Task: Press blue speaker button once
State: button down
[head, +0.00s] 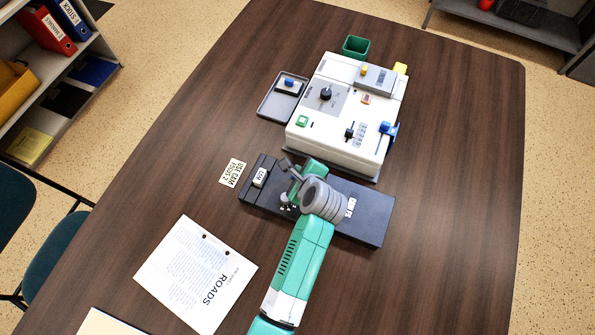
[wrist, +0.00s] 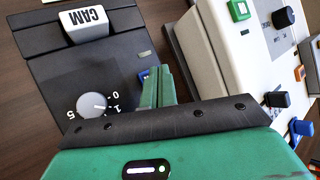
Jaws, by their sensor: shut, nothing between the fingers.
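A small blue button (wrist: 144,75) sits on the dark desk unit (wrist: 50,65), partly hidden by my fingers in the wrist view. My gripper (wrist: 158,72) is shut and empty, with its green fingertips right beside the blue button. I cannot tell whether they touch it. In the head view the dark unit (head: 375,226) lies in front of the white console, and my gripper is over its middle, hiding the button there. The unit also carries a white CAM block (wrist: 84,24) and a round grey knob (wrist: 92,105) with a number scale.
The white console (head: 335,150) stands just behind the unit, with a green button (head: 302,121), a black knob (head: 326,94) and a blue lever (head: 386,128). A tray (head: 270,100) and a green bin (head: 356,46) are near it. A ROADS paper (head: 190,275) lies at front left.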

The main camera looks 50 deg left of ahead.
jog(key=shift+f, duration=0.4)
dwell(0.5)
jog(key=shift+r, duration=0.1)
jog(key=shift+r+p, duration=0.7)
jog(key=shift+p, duration=0.35)
notch_tip(320, 180, up, 5)
jog(key=p, duration=0.6)
jog(key=shift+r, duration=0.15)
dwell(0.4)
